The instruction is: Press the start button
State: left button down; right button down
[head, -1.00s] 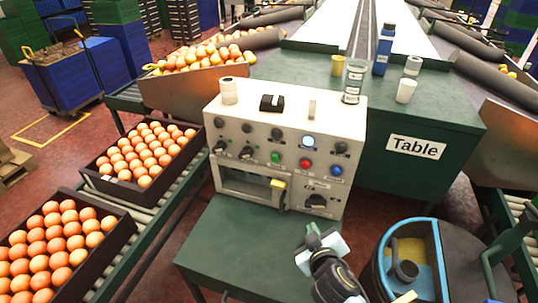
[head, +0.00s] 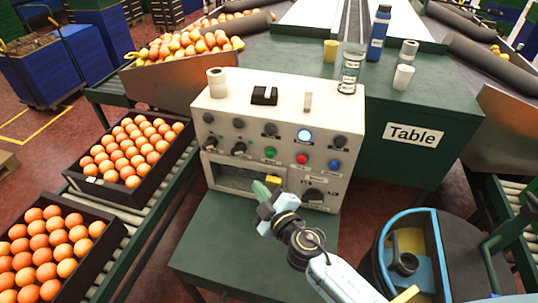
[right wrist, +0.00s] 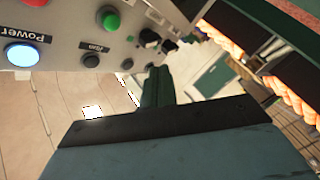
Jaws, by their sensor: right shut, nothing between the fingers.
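The white control box (head: 222,120) stands on a green stand and carries green, red and blue buttons in a row. The green button (head: 270,152) is at the left of the row; it also shows in the right wrist view (right wrist: 109,19). The red button (head: 302,158) and blue button (head: 335,165) are to its right. No start label is readable. My right gripper (head: 262,190) is shut and empty, in front of the box, below the green button and apart from it. My left gripper is out of view.
Black knobs and a bright round light (head: 305,135) are above the buttons. Orange crates (head: 95,212) line the left conveyor. A round blue-rimmed machine (head: 376,262) stands at lower right.

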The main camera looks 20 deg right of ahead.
jog(key=shift+w+d, duration=0.8)
jog(key=shift+w, duration=0.4)
jog(key=shift+w+d, duration=0.85)
jog(key=shift+w, duration=0.3)
jog(key=shift+w+d, duration=0.8)
jog(key=shift+w, duration=0.4)
jog(key=shift+w, duration=0.1)
jog(key=shift+w+d, duration=0.2)
jog(key=shift+w, duration=0.05)
jog(key=shift+w+d+b, duration=0.35)
jog(key=shift+w+b, duration=0.05)
jog(key=shift+w, duration=0.05)
dwell(0.4)
jog(key=shift+s+a, duration=0.55)
jog(key=shift+s, duration=0.3)
jog(key=shift+a, duration=0.1)
jog(key=s+a, duration=0.1)
jog(key=s, duration=0.1)
jog(key=s+a, duration=0.1)
jog(key=s, duration=0.1)
jog(key=shift+a+p, duration=0.3)
jog(key=shift+p, duration=0.05)
